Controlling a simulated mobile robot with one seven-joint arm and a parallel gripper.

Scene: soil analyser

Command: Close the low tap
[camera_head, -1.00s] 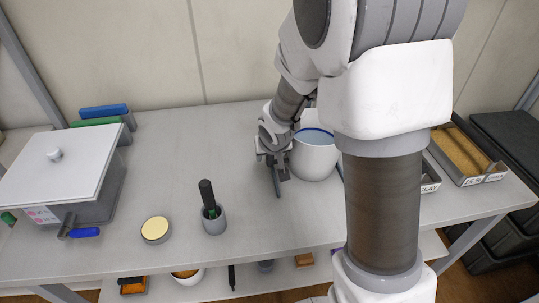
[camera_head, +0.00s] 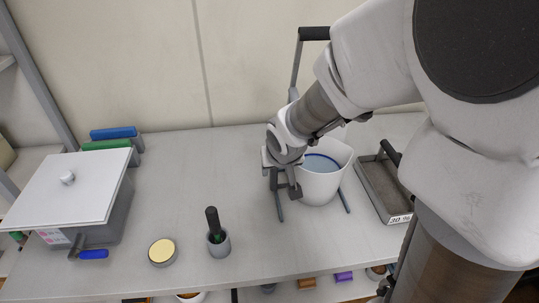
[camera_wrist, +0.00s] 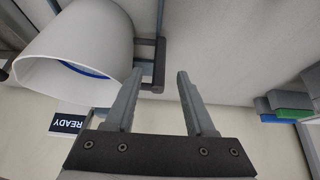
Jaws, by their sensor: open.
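A tap with a blue handle (camera_head: 93,254) sits low on the front of the grey lidded box (camera_head: 112,215) at the left of the table in the head view. The handle lies roughly sideways. I cannot tell for sure whether this is the low tap. My gripper (camera_head: 284,190) is far to its right, just left of the white bucket (camera_head: 318,187), pointing down. In the wrist view my gripper (camera_wrist: 158,75) is open with nothing between its fingers. The bucket (camera_wrist: 75,50) is beside the left finger, near a dark bracket (camera_wrist: 153,62).
A round yellow-topped tin (camera_head: 162,252) and a grey cup with a dark-handled tool (camera_head: 218,243) stand between box and bucket. Blue and green blocks (camera_head: 113,133) are behind the box. A tray marked 30 % (camera_head: 384,190) lies right of the bucket.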

